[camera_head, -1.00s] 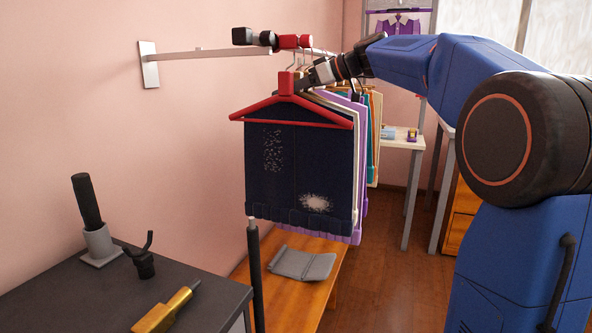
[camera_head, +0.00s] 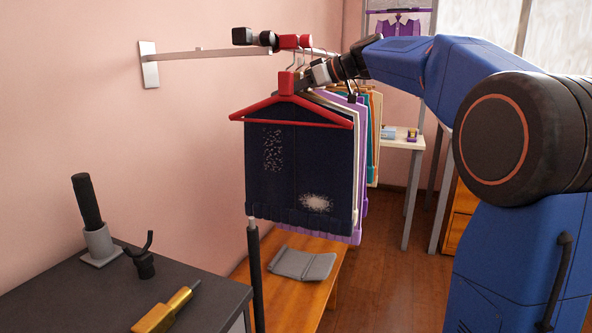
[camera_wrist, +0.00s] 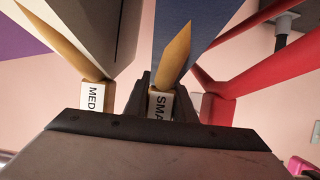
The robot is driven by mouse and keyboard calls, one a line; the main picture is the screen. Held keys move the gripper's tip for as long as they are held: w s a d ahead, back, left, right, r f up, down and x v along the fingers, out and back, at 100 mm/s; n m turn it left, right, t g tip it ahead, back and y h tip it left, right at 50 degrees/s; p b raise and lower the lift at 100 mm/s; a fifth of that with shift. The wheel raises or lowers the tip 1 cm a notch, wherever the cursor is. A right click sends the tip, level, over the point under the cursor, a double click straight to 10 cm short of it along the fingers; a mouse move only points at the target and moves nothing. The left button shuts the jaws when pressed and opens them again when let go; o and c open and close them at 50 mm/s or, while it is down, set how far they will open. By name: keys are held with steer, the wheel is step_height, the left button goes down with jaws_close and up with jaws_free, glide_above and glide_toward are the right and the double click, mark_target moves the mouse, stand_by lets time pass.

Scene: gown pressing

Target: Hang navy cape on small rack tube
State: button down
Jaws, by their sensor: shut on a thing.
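A navy garment with white speckles and a pale patch (camera_head: 300,170) hangs from a red hanger (camera_head: 287,84) at the front of the row. My gripper (camera_head: 306,82) is just behind the red hanger's block, its fingertips partly hidden. In the wrist view my gripper (camera_wrist: 160,98) is shut on the pale block of a wooden hanger labelled "SMA..." (camera_wrist: 159,103). Blue-grey cloth (camera_wrist: 185,25) lies beyond that wooden hanger; I cannot tell which hanger bears it. The red hanger (camera_wrist: 218,104) is close on the right.
A "MED" hanger (camera_wrist: 91,97) is close on the left. Purple, white, teal and orange garments (camera_head: 360,200) hang behind. A wall rail (camera_head: 210,53) carries a red clamp-like part (camera_head: 293,41). A dark table (camera_head: 190,290) with tools stands front left; a wooden bench (camera_head: 290,295) is below.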

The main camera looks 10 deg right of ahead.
mark_target(308, 95)
steer(key=c, duration=2.3)
jaws_free()
jaws_close()
steer(key=shift+r, duration=0.15)
steer(key=shift+r, duration=1.7)
steer(key=shift+d, duration=0.1)
steer(key=shift+s+d, duration=0.7)
steer(key=shift+d, duration=0.2)
steer(key=shift+s+d, duration=0.65)
steer(key=shift+d, duration=0.3)
steer(key=shift+s+d, duration=0.7)
steer(key=shift+d, duration=0.2)
